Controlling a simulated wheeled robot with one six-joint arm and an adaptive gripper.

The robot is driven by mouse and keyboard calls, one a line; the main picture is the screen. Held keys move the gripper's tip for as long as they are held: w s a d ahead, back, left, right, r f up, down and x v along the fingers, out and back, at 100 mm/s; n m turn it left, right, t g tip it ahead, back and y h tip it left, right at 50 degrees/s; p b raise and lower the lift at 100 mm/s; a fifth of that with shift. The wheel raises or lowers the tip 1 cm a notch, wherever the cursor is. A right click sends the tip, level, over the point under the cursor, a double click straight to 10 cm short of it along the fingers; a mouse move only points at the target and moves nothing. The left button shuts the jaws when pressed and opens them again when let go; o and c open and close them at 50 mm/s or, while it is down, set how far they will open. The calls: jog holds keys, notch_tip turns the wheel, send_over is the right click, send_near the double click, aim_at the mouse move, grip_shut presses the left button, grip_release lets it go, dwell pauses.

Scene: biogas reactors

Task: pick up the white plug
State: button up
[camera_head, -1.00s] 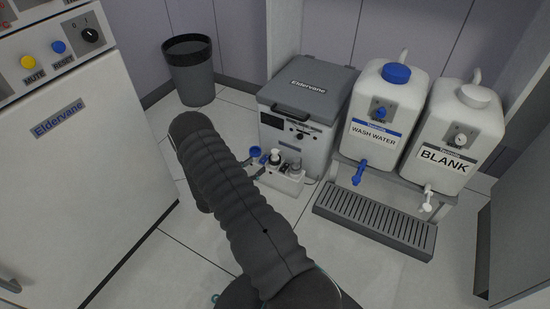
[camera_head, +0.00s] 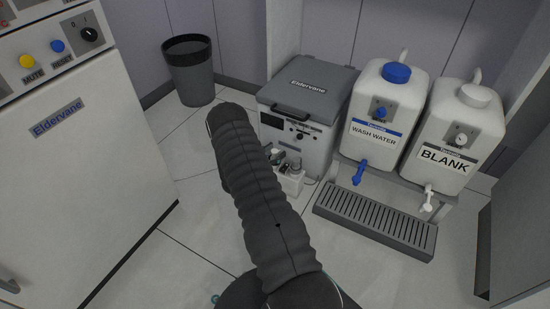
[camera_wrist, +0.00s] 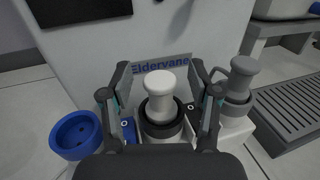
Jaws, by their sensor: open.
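The white plug (camera_wrist: 160,92) stands upright in a dark round socket (camera_wrist: 162,124) in the wrist view. It has a wide round head and a narrower neck. My gripper (camera_wrist: 159,76) is open, with one finger on each side of the plug. I see gaps between both fingers and the plug's head, so it is not gripped. In the head view my arm covers this spot, and I cannot make out the white plug there.
A grey plug (camera_wrist: 241,78) with a side loop stands close to the right finger. A blue cup (camera_wrist: 76,134) is at the left. The Eldervane box (camera_head: 297,143) rises just behind. A drip tray (camera_head: 375,222) lies to the right, below the wash water jug (camera_head: 381,112).

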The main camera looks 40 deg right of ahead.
grip_shut()
dwell(0.3)
